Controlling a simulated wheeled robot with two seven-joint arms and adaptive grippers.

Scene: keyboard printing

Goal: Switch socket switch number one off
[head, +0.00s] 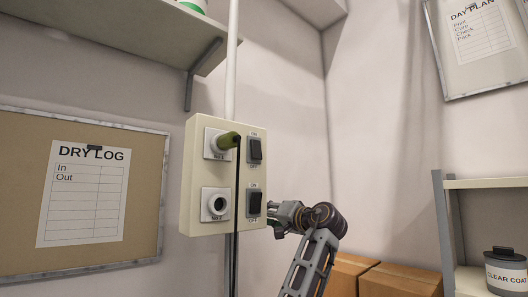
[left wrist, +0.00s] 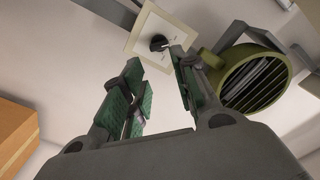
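A cream socket box (head: 188,190) hangs on the wall in the head view. The socket numbers and rocker tilts are too small to tell surely.
A dry log board (head: 150,215) hangs left of the box, and a shelf (head: 130,40) is above. Cardboard boxes (head: 398,282) and a shelf unit (head: 485,184) stand right. The left wrist view shows a knob plate (left wrist: 148,28) and a round olive grilled unit (left wrist: 254,78).

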